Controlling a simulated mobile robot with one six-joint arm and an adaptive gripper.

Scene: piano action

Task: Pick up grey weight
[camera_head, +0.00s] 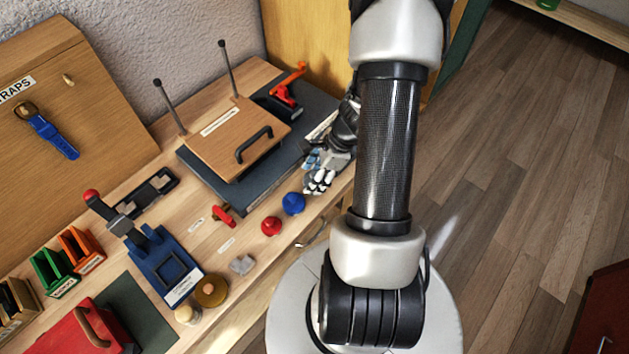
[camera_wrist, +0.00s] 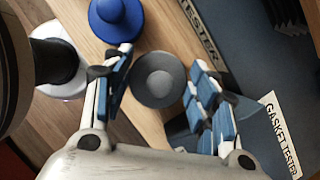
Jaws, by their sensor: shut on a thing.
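The grey weight (camera_wrist: 158,82), a round disc with a knob on top, sits between the two blue-padded fingers of my gripper (camera_wrist: 162,62) in the wrist view. My gripper is shut on it. In the head view my gripper (camera_head: 320,174) is over the front edge of the bench, right of the blue weight, and hides the grey weight. Whether the weight touches the bench top cannot be told.
A blue weight (camera_head: 293,204) and a red weight (camera_head: 271,226) stand close by on the bench. The gasket tester (camera_head: 240,140), with a wooden lid and two upright levers, is behind. A blue press (camera_head: 165,266) stands farther left.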

